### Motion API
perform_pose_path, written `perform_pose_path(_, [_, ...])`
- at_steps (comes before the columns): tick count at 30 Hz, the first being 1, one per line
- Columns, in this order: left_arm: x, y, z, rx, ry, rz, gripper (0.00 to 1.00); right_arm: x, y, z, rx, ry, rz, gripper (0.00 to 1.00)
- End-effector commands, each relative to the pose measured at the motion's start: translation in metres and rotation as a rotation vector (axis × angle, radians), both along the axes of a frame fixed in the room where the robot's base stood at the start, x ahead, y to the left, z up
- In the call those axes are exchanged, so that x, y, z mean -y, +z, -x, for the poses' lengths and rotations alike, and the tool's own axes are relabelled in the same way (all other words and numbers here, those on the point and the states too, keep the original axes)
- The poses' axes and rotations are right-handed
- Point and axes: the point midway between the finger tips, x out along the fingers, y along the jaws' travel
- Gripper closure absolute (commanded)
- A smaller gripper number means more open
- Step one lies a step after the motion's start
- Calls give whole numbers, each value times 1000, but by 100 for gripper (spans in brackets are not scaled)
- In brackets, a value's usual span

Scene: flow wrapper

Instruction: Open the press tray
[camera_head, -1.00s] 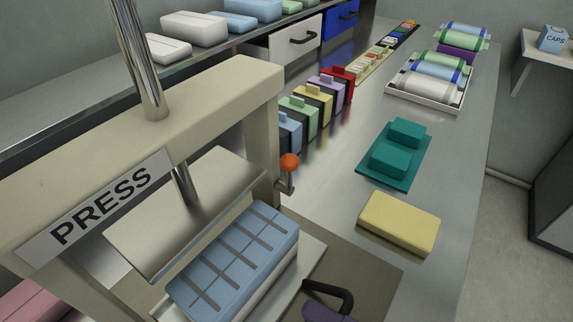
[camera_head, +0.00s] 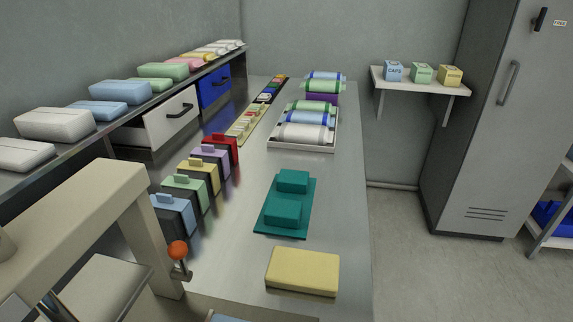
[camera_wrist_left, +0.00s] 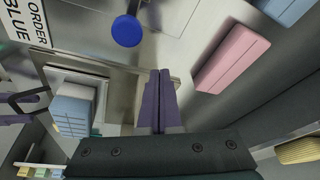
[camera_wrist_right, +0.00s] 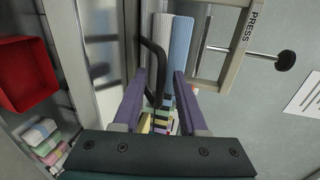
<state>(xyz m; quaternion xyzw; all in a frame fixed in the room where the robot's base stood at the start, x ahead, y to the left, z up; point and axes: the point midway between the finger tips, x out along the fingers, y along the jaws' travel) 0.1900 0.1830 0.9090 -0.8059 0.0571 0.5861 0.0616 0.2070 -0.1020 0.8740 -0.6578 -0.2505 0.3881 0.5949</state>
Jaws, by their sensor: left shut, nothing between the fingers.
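The press (camera_head: 135,205) stands at the lower left of the head view, with only its upper frame and plate in sight. The press tray is mostly below that view. In the left wrist view a light blue block (camera_wrist_left: 75,112) sits in the tray, with the black handle (camera_wrist_left: 17,103) at its left. My left gripper (camera_wrist_left: 160,78) is shut and empty, apart from the tray. My right gripper (camera_wrist_right: 162,80) is open, its purple fingers either side of the black tray handle (camera_wrist_right: 152,65). I cannot tell whether they touch it.
A yellow sponge-like block (camera_head: 302,271) and a teal piece (camera_head: 285,205) lie on the counter (camera_head: 335,215). An orange-knobbed lever (camera_head: 178,251) sticks out beside the press. A pink block (camera_wrist_left: 230,58) and a blue button (camera_wrist_left: 127,31) show near my left gripper. Open floor lies right.

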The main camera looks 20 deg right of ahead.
Motion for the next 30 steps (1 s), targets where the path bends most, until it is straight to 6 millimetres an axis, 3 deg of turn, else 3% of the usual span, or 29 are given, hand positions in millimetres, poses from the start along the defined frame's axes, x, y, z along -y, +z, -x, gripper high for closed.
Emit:
perform_pose_path(8, [-1, 0, 0, 0, -2, -2, 100, 5, 1, 4, -1, 1, 1, 58])
perform_pose_path(21, [-1, 2, 0, 0, -4, -5, 100, 68, 17, 50, -5, 1, 3, 58])
perform_pose_path(30, [-1, 1, 0, 0, -4, -5, 100, 79, 21, 57, 1, -1, 1, 58])
